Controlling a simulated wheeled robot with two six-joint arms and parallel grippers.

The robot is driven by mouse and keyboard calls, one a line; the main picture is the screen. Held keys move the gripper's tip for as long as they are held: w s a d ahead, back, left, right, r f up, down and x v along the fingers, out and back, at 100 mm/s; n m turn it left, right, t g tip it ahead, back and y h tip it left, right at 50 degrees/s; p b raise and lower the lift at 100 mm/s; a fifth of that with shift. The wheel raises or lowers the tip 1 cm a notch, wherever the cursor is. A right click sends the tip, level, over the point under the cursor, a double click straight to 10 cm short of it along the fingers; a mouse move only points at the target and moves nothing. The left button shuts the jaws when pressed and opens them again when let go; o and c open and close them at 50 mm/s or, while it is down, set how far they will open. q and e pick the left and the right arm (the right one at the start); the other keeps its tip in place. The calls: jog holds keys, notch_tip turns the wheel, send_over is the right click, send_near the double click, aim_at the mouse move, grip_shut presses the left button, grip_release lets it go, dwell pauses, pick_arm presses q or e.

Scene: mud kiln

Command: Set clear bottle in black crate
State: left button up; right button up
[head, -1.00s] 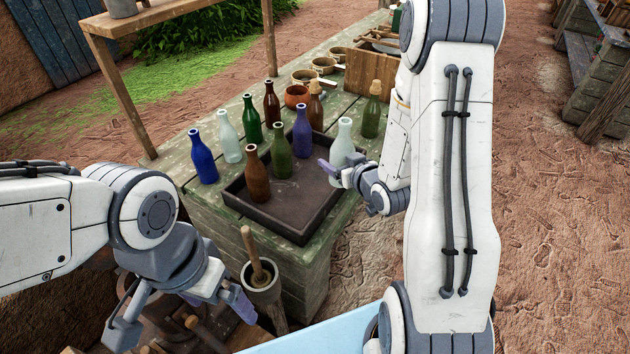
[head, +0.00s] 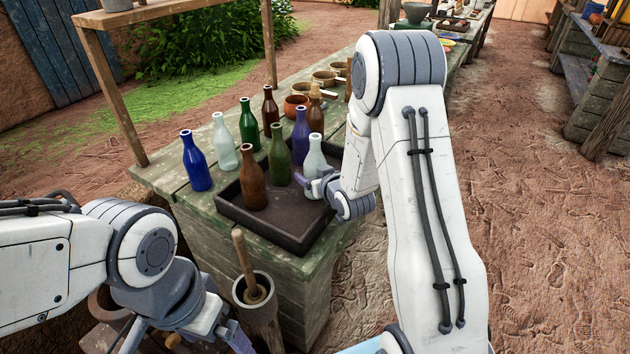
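The clear bottle (head: 314,157) stands upright at the right side of the black crate (head: 262,238), just right of a purple bottle. My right gripper (head: 318,186) is closed around its lower part, its fingers partly hiding the base. Whether the base touches the crate floor is hard to see. The crate also holds a brown bottle (head: 252,182), an olive green bottle (head: 279,163) and the purple bottle (head: 301,138). My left gripper (head: 183,342) is low at the bottom left, apart from the table, its fingers spread and partly cut off by the frame.
Left of and behind the crate stand a blue bottle (head: 196,166), another pale clear bottle (head: 224,146), a green bottle (head: 249,127) and a dark brown bottle (head: 270,108). Bowls (head: 325,78) sit farther back. A mortar with pestle (head: 253,290) stands before the table. The crate's front is empty.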

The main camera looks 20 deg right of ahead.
jog(key=shift+f, duration=0.25)
jog(key=o, duration=1.5)
jog(key=shift+r, duration=0.2)
jog(key=v, duration=0.6)
jog(key=shift+s+r, duration=0.1)
jog(key=shift+s, duration=0.1)
jog(key=p+v, duration=0.5)
jog(key=p, duration=0.7)
jog(key=shift+w+r+p, duration=0.1)
jog(key=shift+p, duration=0.2)
jog(key=shift+s+p, duration=0.35)
jog(key=shift+p, duration=0.1)
